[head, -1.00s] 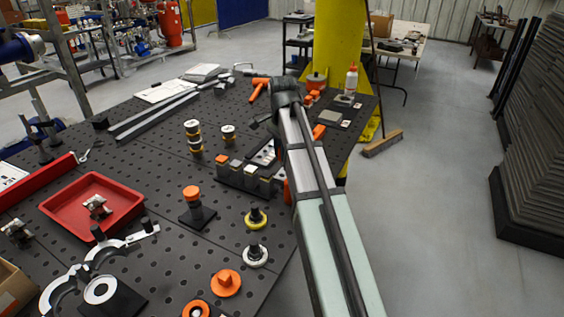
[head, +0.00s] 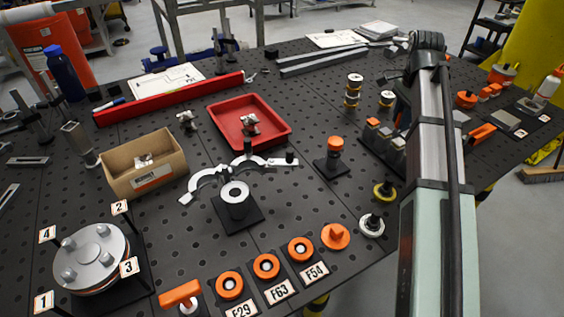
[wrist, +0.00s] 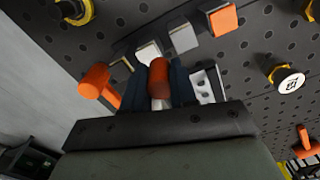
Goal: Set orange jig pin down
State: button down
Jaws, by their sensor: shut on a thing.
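In the wrist view my gripper (wrist: 162,88) has its two dark blue fingers closed on the orange jig pin (wrist: 160,76). The pin shows as a short orange cylinder between the fingers; its lower end is in shadow, and whether it touches anything below cannot be told. In the head view my arm hides the held pin. A row of dark blocks with grey, white and orange tops (wrist: 183,38) lies just beyond the fingers. It also shows in the head view, left of my arm (head: 373,123).
An orange T-shaped piece (wrist: 95,82) lies close left of the fingers in the wrist view. A labelled spool (wrist: 287,78) stands to the right. In the head view, an orange-topped pin on a black block (head: 336,144), a red tray (head: 215,112) and a cardboard box (head: 112,188) stand left.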

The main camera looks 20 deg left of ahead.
jog(key=s+a+n, duration=0.2)
jog(key=s+a, duration=0.2)
jog(key=a, duration=0.7)
jog(key=s+a+n, duration=0.1)
jog(key=s+a, duration=0.2)
jog(key=a, duration=0.7)
jog(key=s+a+n, duration=0.2)
jog(key=s+a, duration=0.2)
jog(key=a, duration=0.7)
jog(key=shift+s+d+f+m, duration=0.1)
jog(key=shift+f+m, duration=1.05)
jog(key=shift+f, duration=0.55)
jog(key=shift+w+d+f+m, duration=0.1)
jog(key=shift+d+f+m, duration=0.05)
jog(key=shift+f+m, duration=1.3)
jog(key=shift+s+d+f+m, duration=0.1)
jog(key=shift+f+m, duration=0.8)
jog(key=shift+f, duration=1)
jog(key=shift+f, duration=0.1)
jog(key=c, duration=0.9)
grip_release()
notch_tip(320, 180, up, 12)
